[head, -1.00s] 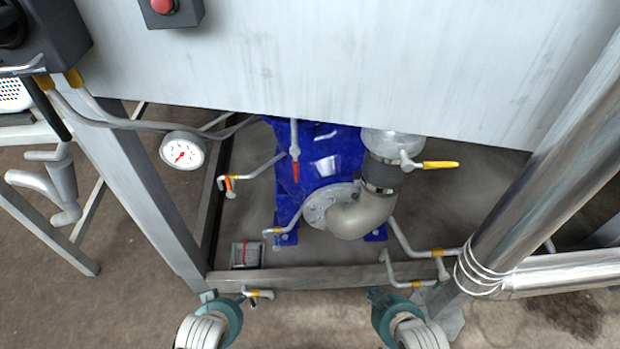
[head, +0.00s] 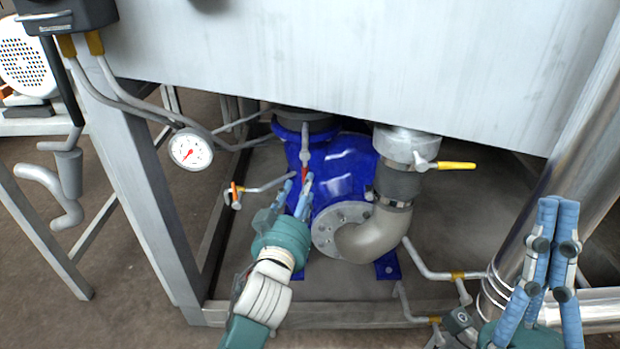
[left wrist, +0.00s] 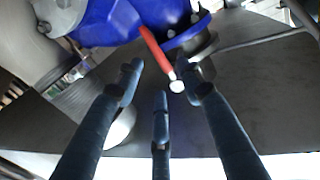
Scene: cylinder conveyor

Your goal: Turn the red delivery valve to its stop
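The red delivery valve handle (head: 304,175) hangs from a grey pipe in front of the blue pump, under the tank. In the left wrist view the red handle (left wrist: 157,52) slants down to a pale tip. My left gripper (head: 299,186) is at the handle's lower end, partly covering it. In the left wrist view its fingers are spread, with the handle's tip near the right finger; I cannot tell whether they touch. My right gripper (head: 556,208) points upward at the right, empty, in front of the steel pipe.
A yellow-handled valve (head: 455,165) sits right of the pump (head: 345,170). An orange-handled valve (head: 235,192) and a gauge (head: 190,149) are at left. The frame's front beam (head: 345,312) runs below; the tank wall (head: 350,60) overhangs.

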